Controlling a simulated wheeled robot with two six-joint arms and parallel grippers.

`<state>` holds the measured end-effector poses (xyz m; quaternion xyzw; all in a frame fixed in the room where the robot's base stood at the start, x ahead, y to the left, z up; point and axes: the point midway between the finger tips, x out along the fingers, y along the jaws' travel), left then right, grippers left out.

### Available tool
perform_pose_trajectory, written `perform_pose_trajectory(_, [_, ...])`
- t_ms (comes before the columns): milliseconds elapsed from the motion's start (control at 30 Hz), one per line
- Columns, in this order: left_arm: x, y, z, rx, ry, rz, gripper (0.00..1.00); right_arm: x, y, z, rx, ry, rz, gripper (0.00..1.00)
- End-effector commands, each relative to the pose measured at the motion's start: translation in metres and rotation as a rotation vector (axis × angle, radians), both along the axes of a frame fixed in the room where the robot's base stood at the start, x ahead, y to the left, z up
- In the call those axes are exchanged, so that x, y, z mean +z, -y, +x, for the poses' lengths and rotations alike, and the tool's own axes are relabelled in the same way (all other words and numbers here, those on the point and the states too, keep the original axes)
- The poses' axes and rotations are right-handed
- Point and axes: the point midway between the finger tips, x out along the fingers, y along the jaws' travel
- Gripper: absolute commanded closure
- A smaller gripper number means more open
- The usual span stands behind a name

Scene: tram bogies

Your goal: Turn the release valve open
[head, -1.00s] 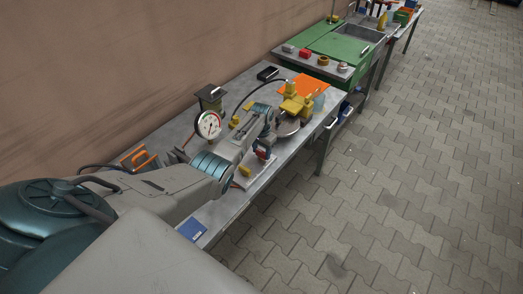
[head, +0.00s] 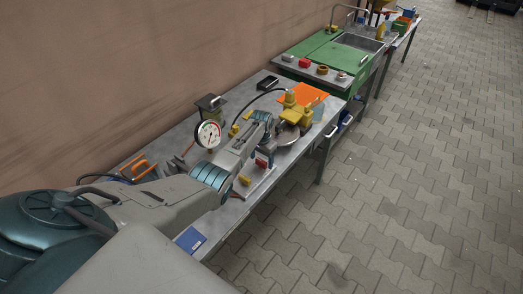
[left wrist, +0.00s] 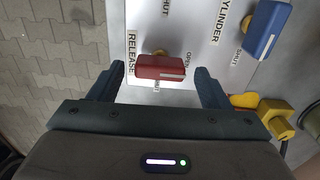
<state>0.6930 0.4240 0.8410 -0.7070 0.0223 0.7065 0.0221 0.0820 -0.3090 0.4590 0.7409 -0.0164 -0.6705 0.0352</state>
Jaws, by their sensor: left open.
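The release valve's red handle (left wrist: 160,67) shows in the left wrist view on a pale panel (left wrist: 145,20), beside the printed word RELEASE. It lies crosswise, with the white line on it at its right end, near the word OPEN. The word SHUT is printed below it. My left gripper (left wrist: 156,80) is open, with one finger on each side of the handle and a gap to each. Whether the fingers reach down to the handle's height I cannot tell. In the head view my left arm reaches over the bench and hides part of the panel. My right gripper is in neither view.
A blue handle (left wrist: 267,28) marked CYLINDER is to the upper right, and yellow fittings (left wrist: 270,112) lie near the right finger. In the head view a pressure gauge (head: 208,134) stands behind my arm. A green workbench (head: 345,56) is further back.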

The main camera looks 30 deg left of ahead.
Motion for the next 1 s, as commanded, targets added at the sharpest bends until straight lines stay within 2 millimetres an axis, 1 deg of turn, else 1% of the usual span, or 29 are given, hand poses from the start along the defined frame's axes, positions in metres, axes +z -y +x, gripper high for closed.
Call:
perform_pose_trajectory(133, [0.02, 0.0, 0.0, -0.001, 0.003, 0.001, 0.29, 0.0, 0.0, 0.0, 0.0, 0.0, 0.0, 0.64])
perform_pose_trajectory(400, [0.069, -0.001, 0.001, 0.0, 0.005, 0.003, 0.29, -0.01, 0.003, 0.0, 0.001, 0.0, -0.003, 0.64])
perform_pose_trajectory(533, [0.087, 0.0, 0.001, -0.001, 0.004, 0.002, 0.29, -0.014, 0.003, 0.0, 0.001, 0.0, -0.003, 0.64])
perform_pose_trajectory(700, [0.099, 0.0, 0.0, 0.0, 0.001, 0.001, 0.29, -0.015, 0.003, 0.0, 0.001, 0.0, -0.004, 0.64])
perform_pose_trajectory(1000, [0.101, 0.0, 0.0, 0.0, 0.001, 0.001, 0.29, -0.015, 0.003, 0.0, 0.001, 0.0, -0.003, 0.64])
